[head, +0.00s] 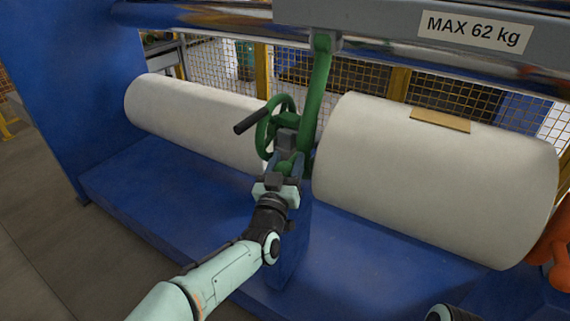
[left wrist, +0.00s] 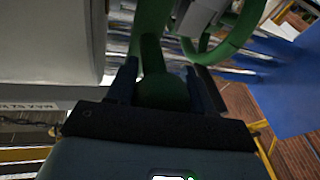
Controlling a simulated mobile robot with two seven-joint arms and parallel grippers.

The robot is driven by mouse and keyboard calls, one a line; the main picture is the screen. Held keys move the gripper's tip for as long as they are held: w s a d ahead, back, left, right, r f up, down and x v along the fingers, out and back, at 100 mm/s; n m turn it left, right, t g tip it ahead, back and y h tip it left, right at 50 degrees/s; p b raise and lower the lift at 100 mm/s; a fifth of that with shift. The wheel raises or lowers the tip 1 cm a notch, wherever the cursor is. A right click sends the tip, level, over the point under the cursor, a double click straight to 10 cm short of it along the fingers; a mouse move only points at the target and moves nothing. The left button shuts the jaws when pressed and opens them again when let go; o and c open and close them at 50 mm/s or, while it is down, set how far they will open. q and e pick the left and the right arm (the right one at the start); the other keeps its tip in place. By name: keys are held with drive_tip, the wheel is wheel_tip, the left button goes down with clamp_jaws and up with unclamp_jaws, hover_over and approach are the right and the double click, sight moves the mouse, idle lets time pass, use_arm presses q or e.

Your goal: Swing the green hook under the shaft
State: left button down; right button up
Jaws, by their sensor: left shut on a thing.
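The green hook (head: 319,85) is a thick curved bar that hangs from the grey beam between two white rolls. Its lower end is a rounded green knob, partly hidden by my gripper in the head view. My left gripper (head: 277,180) is shut on this end; the left wrist view shows the green knob (left wrist: 165,92) between the two dark fingers (left wrist: 162,85). A shiny metal shaft (head: 230,20) runs across the top, behind the grey beam.
A green handwheel (head: 262,133) with a black handle (head: 250,121) stands just left of the hook. White rolls lie left (head: 195,115) and right (head: 430,180). The grey beam (head: 380,27) reads MAX 62 kg. Blue machine base (head: 160,200) lies below; a mesh fence stands behind.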

use_arm(q)
drive_tip(key=shift+r, duration=0.2)
drive_tip(key=c, duration=0.5)
unclamp_jaws()
drive_tip(key=shift+c, duration=0.2)
drive_tip(key=shift+o, duration=0.3)
drive_tip(key=shift+d+f, duration=0.1)
drive_tip(key=p+v, duration=0.1)
drive_tip(key=v, duration=1.2)
use_arm(e)
drive_tip(key=shift+w+a+r+t, duration=0.15)
drive_tip(key=shift+w+r+t, duration=0.25)
drive_tip(key=shift+w+r, duration=0.55)
use_arm(q)
drive_tip(key=shift+s, duration=0.15)
use_arm(e)
drive_tip(key=shift+w+f, duration=0.1)
